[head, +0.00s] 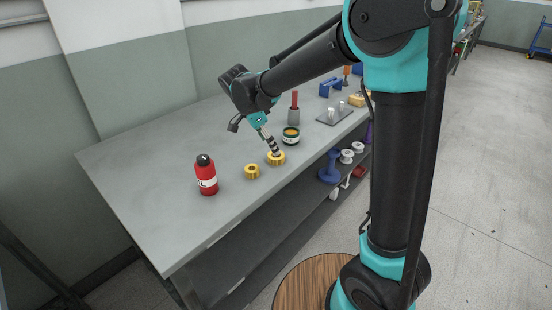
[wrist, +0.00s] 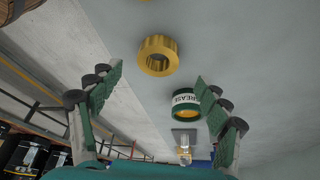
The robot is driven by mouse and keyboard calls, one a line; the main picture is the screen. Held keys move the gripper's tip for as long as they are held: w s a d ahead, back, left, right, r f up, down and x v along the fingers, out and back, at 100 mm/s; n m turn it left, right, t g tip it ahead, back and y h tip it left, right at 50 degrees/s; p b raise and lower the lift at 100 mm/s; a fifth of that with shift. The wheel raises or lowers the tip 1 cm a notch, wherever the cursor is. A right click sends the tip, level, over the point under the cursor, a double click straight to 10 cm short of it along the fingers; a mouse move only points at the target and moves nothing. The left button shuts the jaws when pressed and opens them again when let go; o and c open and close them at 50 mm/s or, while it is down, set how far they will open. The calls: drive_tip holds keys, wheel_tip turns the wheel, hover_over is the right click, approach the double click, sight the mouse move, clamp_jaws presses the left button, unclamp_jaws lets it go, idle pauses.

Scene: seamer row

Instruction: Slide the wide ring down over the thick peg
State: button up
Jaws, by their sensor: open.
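A wide yellow ring with a notched rim (head: 275,158) lies flat on the grey bench, just under my gripper (head: 271,147). In the wrist view the yellow ring (wrist: 158,55) shows its open hole, a little above the gap between my fingertips (wrist: 158,78). My gripper is open and empty, with fingers apart. A grey plate (head: 334,116) with short light pegs stands farther along the bench. In the wrist view the plate (wrist: 178,132) is small and far; I cannot tell the pegs' thickness clearly.
A smaller yellow ring (head: 252,171) and a red bottle (head: 206,176) stand to the left. A green grease tin (head: 291,135) and a grey holder with a red upright piece (head: 294,115) stand between ring and plate. The left of the bench (head: 140,165) is clear.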

drive_tip(key=x, duration=0.5)
drive_tip(key=shift+s+d, duration=0.1)
drive_tip(key=shift+d, duration=0.05)
drive_tip(key=shift+c, duration=0.3)
drive_tip(key=c, duration=1.3)
drive_tip(key=shift+r, duration=0.15)
